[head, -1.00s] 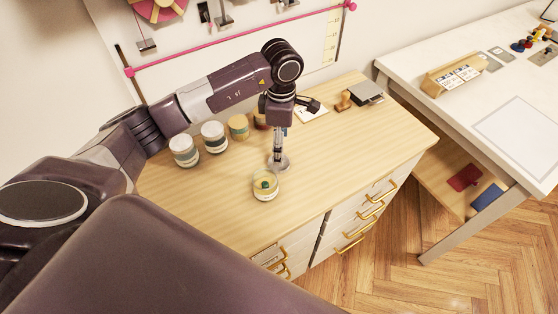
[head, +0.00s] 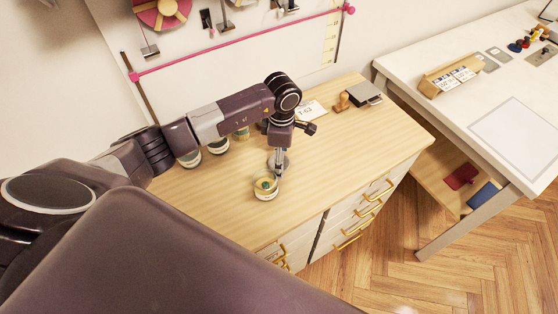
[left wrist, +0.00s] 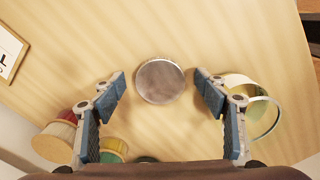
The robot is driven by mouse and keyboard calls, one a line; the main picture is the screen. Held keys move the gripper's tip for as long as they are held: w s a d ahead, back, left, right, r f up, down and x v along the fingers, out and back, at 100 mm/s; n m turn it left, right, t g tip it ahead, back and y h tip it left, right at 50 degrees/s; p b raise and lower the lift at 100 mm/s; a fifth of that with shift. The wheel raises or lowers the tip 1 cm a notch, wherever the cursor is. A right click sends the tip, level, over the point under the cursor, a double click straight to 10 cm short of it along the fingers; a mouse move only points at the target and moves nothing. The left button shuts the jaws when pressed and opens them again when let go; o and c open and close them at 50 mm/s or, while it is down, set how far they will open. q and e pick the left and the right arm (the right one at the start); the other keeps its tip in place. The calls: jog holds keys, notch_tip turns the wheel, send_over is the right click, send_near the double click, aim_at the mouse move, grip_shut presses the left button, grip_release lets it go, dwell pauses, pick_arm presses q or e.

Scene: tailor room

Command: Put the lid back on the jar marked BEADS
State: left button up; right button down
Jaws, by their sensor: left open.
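A round grey metal lid (left wrist: 161,82) lies flat on the wooden cabinet top, between and just beyond my fingertips in the left wrist view. It is partly covered by my gripper in the head view. My left gripper (head: 279,170) is open and empty, pointing down above the lid; its two blue-padded fingers (left wrist: 165,95) are spread wider than the lid. An open glass jar (head: 265,187) with a pale label and something green inside stands just in front of it. In the left wrist view this jar (left wrist: 264,118) is beside the right finger. Its label is unreadable.
Several closed jars stand behind my forearm, partly hidden, including one at the left (head: 190,159) and one beside it (head: 219,146). A white card (head: 311,109), a wooden stamp (head: 342,102) and a dark pad (head: 365,93) lie at the back right. The cabinet's front right is clear.

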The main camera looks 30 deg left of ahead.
pick_arm(q)
jog(key=c, duration=0.8)
jog(key=shift+o, duration=0.2)
jog(key=shift+r, duration=0.15)
notch_tip(320, 180, up, 20)
jog(key=b, duration=0.4)
jog(key=shift+b, duration=0.35)
